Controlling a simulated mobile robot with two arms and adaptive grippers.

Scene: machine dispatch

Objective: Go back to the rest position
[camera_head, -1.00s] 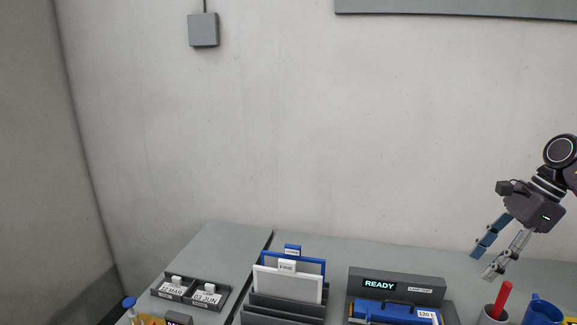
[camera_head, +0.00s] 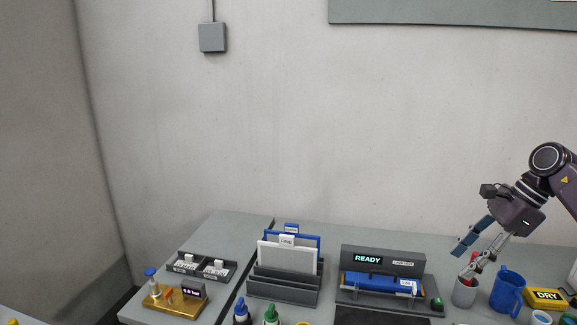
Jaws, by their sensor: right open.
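My right gripper (camera_head: 468,262) comes in from the right and hangs above the grey cup (camera_head: 464,293) on the bench. Its two fingers are apart and I see nothing between them that it holds. A red item (camera_head: 473,258) stands in the grey cup, partly hidden behind a fingertip; I cannot tell whether they touch. My left gripper is not in view.
A blue mug (camera_head: 507,290) and a yellow "DRY" box (camera_head: 546,298) stand right of the cup. A "READY" machine (camera_head: 382,262) with a blue part, a file rack (camera_head: 284,285), a brass gauge block (camera_head: 176,301) and bottles (camera_head: 271,314) occupy the bench.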

